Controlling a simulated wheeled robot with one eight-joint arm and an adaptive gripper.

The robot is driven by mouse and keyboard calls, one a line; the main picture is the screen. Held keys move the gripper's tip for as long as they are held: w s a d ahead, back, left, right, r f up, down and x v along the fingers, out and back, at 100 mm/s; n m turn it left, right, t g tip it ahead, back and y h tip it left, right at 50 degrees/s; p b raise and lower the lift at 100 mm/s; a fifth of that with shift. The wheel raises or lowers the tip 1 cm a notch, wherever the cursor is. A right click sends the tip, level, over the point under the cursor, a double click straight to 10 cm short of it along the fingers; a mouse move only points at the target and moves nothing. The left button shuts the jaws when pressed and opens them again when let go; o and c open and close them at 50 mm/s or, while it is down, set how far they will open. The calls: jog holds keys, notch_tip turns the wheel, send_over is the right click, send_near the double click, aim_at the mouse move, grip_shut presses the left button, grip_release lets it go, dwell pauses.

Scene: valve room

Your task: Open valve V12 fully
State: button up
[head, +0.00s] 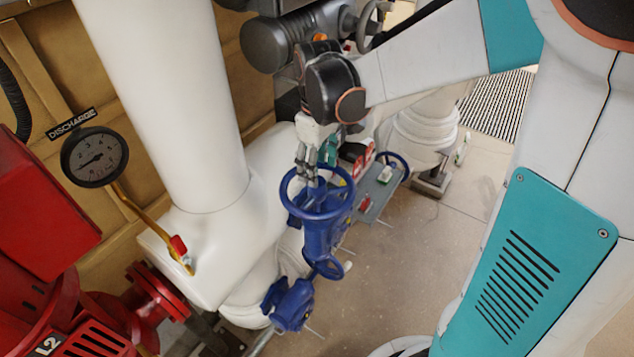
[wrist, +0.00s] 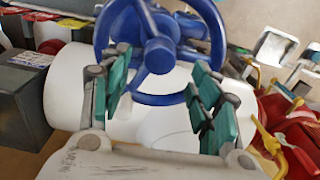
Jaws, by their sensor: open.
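A blue valve with a large round handwheel (head: 318,213) stands beside the white pipe in the head view. I can read no V12 label on it. In the wrist view the blue wheel (wrist: 160,52) shows its hub and spokes at the top centre. My gripper (head: 310,166) is at the far side of the wheel in the head view, pointing down at its rim. In the wrist view my gripper (wrist: 160,92) is open, its green-padded fingers spread left and right, with the lower part of the rim between them. Contact cannot be told.
A smaller blue handwheel (head: 328,267) sits below the large one. A pressure gauge (head: 95,157) marked DISCHARGE and red equipment (head: 40,190) are at the left. A white pipe (head: 165,90) rises behind. Open floor (head: 420,240) lies to the right.

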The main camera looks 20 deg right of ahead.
jog(key=m, duration=1.7)
jog(key=shift+m+b, duration=0.3)
jog(key=shift+m, duration=0.1)
jog(key=m, duration=0.4)
jog(key=shift+m, duration=0.3)
jog(key=shift+f+b, duration=2.45)
jog(key=shift+f, duration=0.7)
jog(key=shift+s, duration=0.2)
jog(key=shift+f, duration=0.1)
